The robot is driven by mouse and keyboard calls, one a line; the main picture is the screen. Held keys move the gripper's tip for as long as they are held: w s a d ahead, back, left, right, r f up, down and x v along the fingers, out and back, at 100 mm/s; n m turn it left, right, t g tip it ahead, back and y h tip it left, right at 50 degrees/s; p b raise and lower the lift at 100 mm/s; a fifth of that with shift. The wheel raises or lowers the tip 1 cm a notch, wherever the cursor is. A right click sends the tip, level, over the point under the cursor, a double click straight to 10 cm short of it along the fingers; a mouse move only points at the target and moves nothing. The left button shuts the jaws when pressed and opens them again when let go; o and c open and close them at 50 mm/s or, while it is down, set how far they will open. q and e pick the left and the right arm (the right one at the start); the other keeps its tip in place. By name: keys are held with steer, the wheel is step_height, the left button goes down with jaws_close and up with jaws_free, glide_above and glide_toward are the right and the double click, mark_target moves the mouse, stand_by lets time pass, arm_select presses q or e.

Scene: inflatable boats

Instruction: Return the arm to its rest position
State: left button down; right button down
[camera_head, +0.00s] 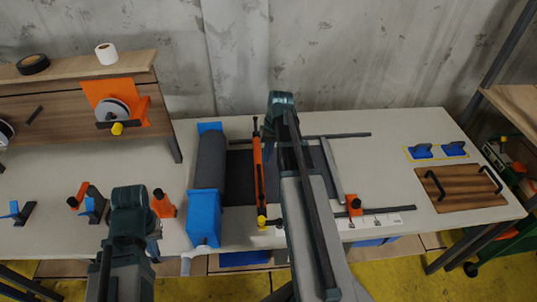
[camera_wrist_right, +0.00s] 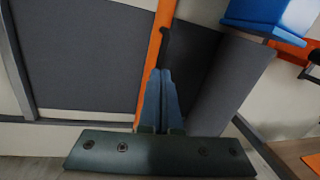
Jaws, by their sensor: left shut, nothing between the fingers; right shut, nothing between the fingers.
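My right arm (camera_head: 300,205) stretches out over the middle of the workbench, across the grey sheet. Its gripper (camera_wrist_right: 160,85) shows in the right wrist view with the fingers together and nothing between them. The fingers overlap the orange bar (camera_wrist_right: 153,45) and a dark rod in that view; I cannot tell how far above them they are. In the head view the arm covers the right fingertips. My left arm (camera_head: 128,235) is folded low at the left, near the bench's front edge. Its gripper (camera_head: 152,228) is mostly hidden by the arm, shut and empty.
A grey roll (camera_head: 210,160) with blue end pieces lies left of the orange bar. Orange clamps (camera_head: 163,203) stand near my left arm. A raised shelf (camera_head: 75,72) stands back left.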

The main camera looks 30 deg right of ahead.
steer(key=shift+d, duration=0.4)
steer(key=s+a+n+h, duration=0.1)
steer(key=s+a, duration=0.3)
steer(key=a, duration=0.7)
steer(key=s+a+n+h, duration=0.1)
steer(key=s+a+n, duration=0.3)
steer(key=a, duration=0.7)
steer(key=s+a+n+h, duration=0.1)
steer(key=s+a, duration=0.3)
steer(key=a, duration=0.7)
steer(key=shift+s+a+f+n+g, duration=0.1)
steer(key=shift+s+n+g, duration=0.1)
steer(key=shift+n, duration=0.25)
steer(key=shift+s+f+n+g, duration=0.1)
steer(key=shift+n+g, duration=0.1)
steer(key=shift+n, duration=0.25)
steer(key=shift+w, duration=0.1)
